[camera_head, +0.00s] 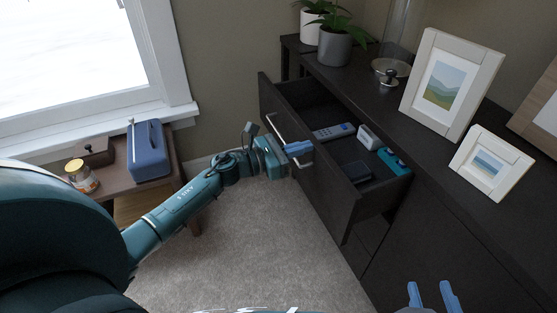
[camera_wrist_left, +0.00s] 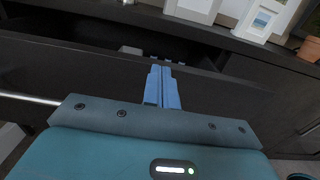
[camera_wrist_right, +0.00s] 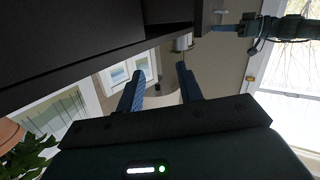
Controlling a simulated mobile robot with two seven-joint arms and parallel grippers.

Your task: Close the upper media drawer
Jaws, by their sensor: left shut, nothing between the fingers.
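The upper media drawer (camera_head: 334,172) is dark and stands pulled out from the dark cabinet, with its inside visible from above. Its bar handle (camera_head: 288,140) is on the front panel; in the left wrist view the handle (camera_wrist_left: 30,98) runs at the left. My left gripper (camera_head: 302,151) is shut and empty, its blue fingertips at the drawer front beside the handle. In the left wrist view its fingertips (camera_wrist_left: 161,70) overlap the panel's upper edge; I cannot tell whether they touch. My right gripper (camera_head: 430,287) is open and empty, low in front of the cabinet.
The drawer holds a remote (camera_head: 335,131), a white item (camera_head: 368,137), a teal item (camera_head: 394,161) and a dark box (camera_head: 357,172). Picture frames (camera_head: 452,84) and plants (camera_head: 335,45) stand on the cabinet top. A side table (camera_head: 120,181) is at left. Carpet (camera_head: 260,245) is clear.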

